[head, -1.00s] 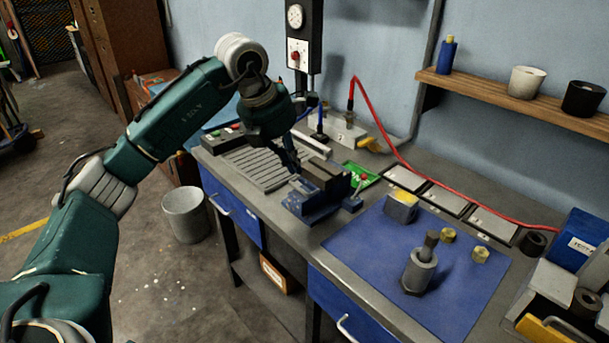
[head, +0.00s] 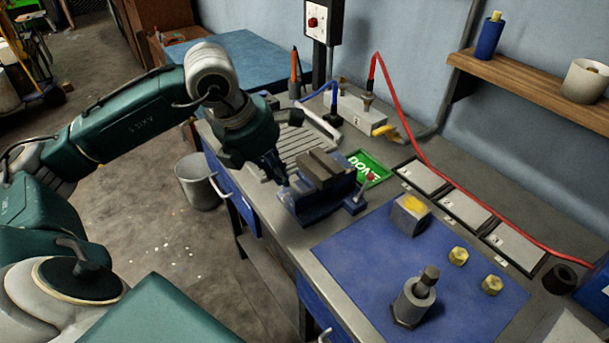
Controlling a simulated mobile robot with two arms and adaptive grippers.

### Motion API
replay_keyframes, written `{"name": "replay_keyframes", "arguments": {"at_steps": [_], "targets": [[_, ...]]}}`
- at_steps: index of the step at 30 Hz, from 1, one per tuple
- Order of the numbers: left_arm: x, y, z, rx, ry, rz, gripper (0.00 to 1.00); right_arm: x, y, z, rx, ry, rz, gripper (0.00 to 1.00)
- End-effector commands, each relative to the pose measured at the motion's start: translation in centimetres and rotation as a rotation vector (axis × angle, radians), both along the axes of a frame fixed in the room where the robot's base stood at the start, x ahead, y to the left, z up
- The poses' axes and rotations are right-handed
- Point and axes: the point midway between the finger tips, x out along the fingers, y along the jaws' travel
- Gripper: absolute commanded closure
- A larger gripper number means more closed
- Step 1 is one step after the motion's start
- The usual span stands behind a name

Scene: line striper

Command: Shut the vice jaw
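The blue vice (head: 318,190) stands on the workbench, left of the blue mat. Its grey jaws (head: 323,168) show on top, with a dark line between them; I cannot tell how wide any gap is. A small red-tipped lever (head: 361,193) stands at its right side. My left gripper (head: 281,180) is at the vice's left end, pointing down, touching or very close to it. Its fingers look close together, but they are small and dark, so their opening is unclear. My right gripper is not in view.
On the blue mat (head: 420,262) stand a metal block with a yellow top (head: 408,214), a grey cylinder with a bolt (head: 415,298) and two brass nuts (head: 458,256). A green "DONE" tray (head: 370,168) lies behind the vice. A red hose (head: 430,160) crosses the bench's back.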

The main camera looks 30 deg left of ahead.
Motion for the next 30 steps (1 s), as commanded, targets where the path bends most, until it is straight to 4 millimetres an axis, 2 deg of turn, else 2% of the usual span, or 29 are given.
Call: {"name": "replay_keyframes", "arguments": {"at_steps": [3, 7, 10, 13, 17, 25, 30], "targets": [[0.8, -0.5, -2.4, -0.002, 0.006, -0.002, 1.00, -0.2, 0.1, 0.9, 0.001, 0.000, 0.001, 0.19], [1.8, -0.9, -4.7, -0.003, 0.003, -0.001, 1.00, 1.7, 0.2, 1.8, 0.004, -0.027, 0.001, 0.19], [3.4, -1.5, -4.0, -0.006, -0.003, -0.001, 1.00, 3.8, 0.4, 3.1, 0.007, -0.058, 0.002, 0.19], [4.4, -1.9, -4.2, -0.004, -0.002, 0.000, 1.00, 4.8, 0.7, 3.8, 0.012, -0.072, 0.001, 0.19], [5.2, -2.2, -4.4, -0.001, -0.001, 0.000, 1.00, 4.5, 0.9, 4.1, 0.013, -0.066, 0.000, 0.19], [5.5, -2.2, -4.6, 0.001, 0.000, 0.000, 1.00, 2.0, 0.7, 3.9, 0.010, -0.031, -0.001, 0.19], [5.6, -2.3, -4.6, 0.000, -0.001, 0.000, 1.00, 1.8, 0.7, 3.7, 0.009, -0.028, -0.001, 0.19]]}}
